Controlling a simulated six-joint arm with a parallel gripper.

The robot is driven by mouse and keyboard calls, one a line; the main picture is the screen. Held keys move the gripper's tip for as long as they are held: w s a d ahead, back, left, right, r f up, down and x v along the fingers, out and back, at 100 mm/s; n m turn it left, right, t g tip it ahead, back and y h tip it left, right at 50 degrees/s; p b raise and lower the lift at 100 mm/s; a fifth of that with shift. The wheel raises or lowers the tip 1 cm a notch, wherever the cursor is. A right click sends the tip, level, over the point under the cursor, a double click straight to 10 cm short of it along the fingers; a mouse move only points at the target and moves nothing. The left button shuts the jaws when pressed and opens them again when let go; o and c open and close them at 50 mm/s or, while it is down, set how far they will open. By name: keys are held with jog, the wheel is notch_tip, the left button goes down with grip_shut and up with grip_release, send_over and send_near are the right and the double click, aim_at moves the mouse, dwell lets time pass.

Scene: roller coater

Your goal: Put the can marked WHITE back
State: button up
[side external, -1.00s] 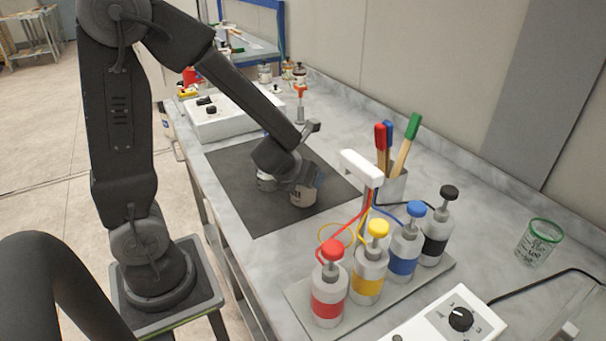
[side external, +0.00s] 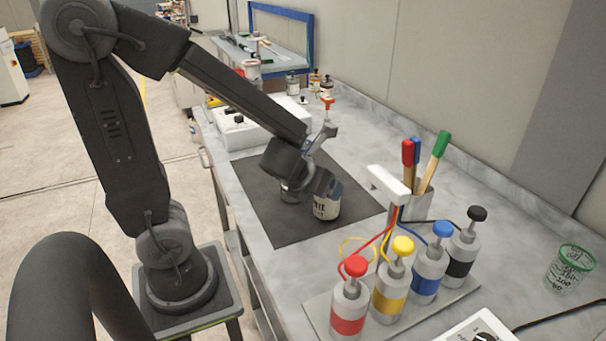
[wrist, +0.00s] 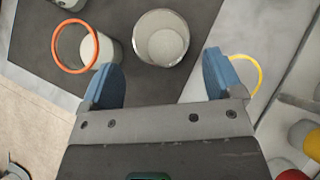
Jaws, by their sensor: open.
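A pale can (side external: 326,205) with a partly visible dark label, its last letters readable as "TE", stands upright on the dark mat (side external: 262,213). In the wrist view the can (wrist: 162,45) is seen from above, open-topped with pale contents, just ahead of the fingers. My gripper (wrist: 162,72) is open, with its blue fingers apart and nothing between them. In the side view my gripper (side external: 322,183) is close to the can and hides part of it. An orange-rimmed container (wrist: 75,47) stands left of the can in the wrist view.
A rack with red, yellow, blue and black pump bottles (side external: 389,285) stands at the front right. A holder with coloured-handled tools (side external: 424,195) and a green-rimmed beaker (side external: 570,268) are to the right. A white box (side external: 245,128) stands behind the mat.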

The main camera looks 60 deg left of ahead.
jog(key=s+d+r+n+g+h, duration=0.1)
jog(key=s+d+r+n, duration=0.4)
jog(key=n, duration=1)
jog(key=s+d+r+n+g+h, duration=0.1)
jog(key=s+d+r+n+h, duration=0.2)
jog(key=n, duration=1.1)
notch_tip(320, 180, up, 2)
jog(key=s+d, duration=0.2)
jog(key=shift+s+d+r+n+h, duration=0.2)
jog(key=shift+s+r+n+h, duration=0.1)
jog(key=shift+s+n, duration=0.1)
